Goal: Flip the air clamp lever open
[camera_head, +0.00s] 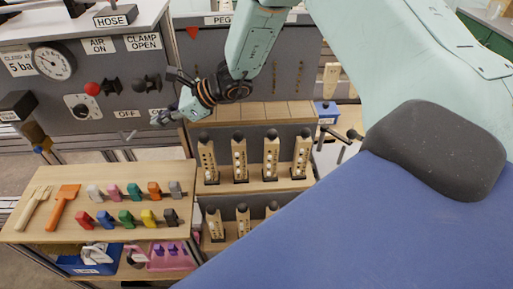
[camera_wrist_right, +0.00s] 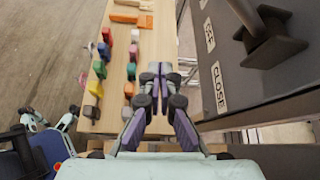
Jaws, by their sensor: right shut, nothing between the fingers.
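The air clamp lever (camera_head: 147,83) is a dark lever on the grey panel, below the "CLAMP OPEN" label (camera_head: 143,41). Whether it leans up or down is hard to tell. In the right wrist view, a dark lever part (camera_wrist_right: 268,38) stands out from the panel beside the "CLOSE" label (camera_wrist_right: 219,88). My left gripper is not in view.
A red-knobbed air lever (camera_head: 93,88) sits left of the clamp lever, with a gauge (camera_head: 54,61) farther left. A wooden table (camera_head: 62,222) with several coloured pieces lies below. A rack of wooden pegs (camera_head: 238,158) stands right of the table.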

